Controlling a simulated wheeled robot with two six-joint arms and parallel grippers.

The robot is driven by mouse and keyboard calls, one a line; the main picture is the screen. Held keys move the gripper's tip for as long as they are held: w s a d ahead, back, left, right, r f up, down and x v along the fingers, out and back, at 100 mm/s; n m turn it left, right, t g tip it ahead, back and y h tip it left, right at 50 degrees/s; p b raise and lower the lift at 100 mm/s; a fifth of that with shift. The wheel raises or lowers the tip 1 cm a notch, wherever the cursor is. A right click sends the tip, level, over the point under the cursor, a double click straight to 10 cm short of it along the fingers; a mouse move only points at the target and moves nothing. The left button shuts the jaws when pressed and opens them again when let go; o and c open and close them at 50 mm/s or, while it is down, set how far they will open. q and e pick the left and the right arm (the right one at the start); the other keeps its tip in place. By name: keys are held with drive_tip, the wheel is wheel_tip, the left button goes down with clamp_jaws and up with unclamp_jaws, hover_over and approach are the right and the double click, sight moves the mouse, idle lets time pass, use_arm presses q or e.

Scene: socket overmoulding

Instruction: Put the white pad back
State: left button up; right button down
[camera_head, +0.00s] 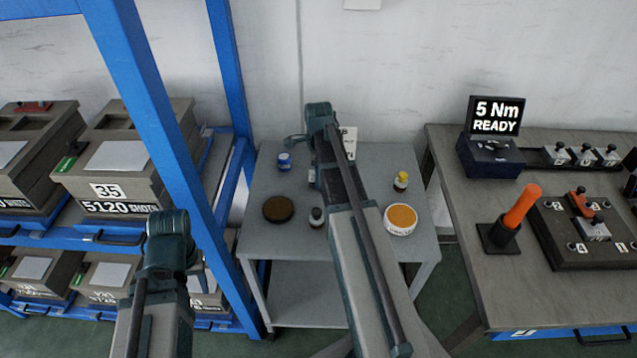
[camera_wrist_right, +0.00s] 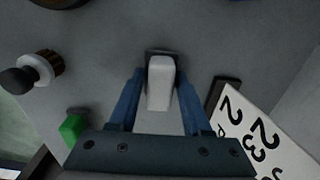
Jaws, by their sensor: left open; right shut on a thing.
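The white pad (camera_wrist_right: 160,88) is between the two blue fingers of my right gripper (camera_wrist_right: 160,100) in the right wrist view. The fingers are shut on it. Its far end is at a small dark piece on the grey surface; I cannot tell whether it touches it.
A numbered white card (camera_wrist_right: 270,140) and a green piece (camera_wrist_right: 72,128) are near my right gripper.

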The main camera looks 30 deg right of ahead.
use_arm(q)
drive_tip(key=shift+f, duration=0.25)
use_arm(e)
drive_tip(key=shift+f, duration=0.2)
drive_tip(key=shift+f, duration=0.2)
drive_tip(key=shift+c, duration=1.7)
unclamp_jaws()
use_arm(q)
drive_tip(key=shift+f, duration=0.15)
use_arm(e)
drive_tip(key=shift+r, duration=0.1)
use_arm(q)
wheel_tip(320, 180, up, 12)
drive_tip(key=p, duration=1.2)
drive_tip(key=shift+r, duration=0.2)
use_arm(e)
wheel_tip(320, 180, up, 12)
drive_tip(key=shift+r, duration=0.15)
